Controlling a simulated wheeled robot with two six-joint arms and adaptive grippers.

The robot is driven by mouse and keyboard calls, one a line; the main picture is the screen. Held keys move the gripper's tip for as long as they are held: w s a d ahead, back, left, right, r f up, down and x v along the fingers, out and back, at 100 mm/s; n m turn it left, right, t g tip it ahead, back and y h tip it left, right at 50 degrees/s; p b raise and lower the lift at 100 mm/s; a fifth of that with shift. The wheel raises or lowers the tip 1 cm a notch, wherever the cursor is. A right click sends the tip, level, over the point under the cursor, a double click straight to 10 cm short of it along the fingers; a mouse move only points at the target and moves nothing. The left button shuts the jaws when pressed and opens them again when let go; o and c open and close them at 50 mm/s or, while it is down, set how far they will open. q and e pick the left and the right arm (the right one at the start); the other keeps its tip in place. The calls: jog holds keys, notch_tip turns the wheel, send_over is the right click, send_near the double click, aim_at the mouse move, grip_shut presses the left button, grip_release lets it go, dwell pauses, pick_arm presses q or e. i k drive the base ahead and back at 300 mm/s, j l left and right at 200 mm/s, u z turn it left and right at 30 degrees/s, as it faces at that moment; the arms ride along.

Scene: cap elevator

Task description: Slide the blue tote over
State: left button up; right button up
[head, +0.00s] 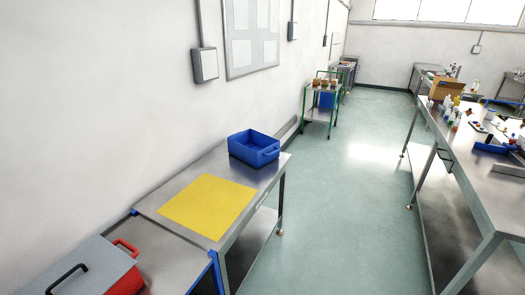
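The blue tote (253,149) is an open box with a handle on its near right side. It sits upright near the far end of a steel table (222,164) along the left wall. A flat yellow mat (207,205) lies on the same table, on the near side of the tote and apart from it. The inside of the tote looks empty from what shows. Neither of my grippers is in the head view.
A grey-lidded red box (82,270) stands at the lower left. A green-framed cart (322,98) stands farther back by the wall. A long steel bench (478,165) with bottles and a cardboard box (446,88) is at right. The floor between is clear.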

aim_at(256, 149)
jog(key=z, duration=0.95)
jog(key=i, duration=5.05)
jog(key=i+u, duration=0.15)
jog(key=u, duration=0.35)
jog(key=i+l+u, duration=0.1)
jog(key=u, duration=0.4)
jog(key=i+l+u, duration=0.1)
jog(key=u, duration=3)
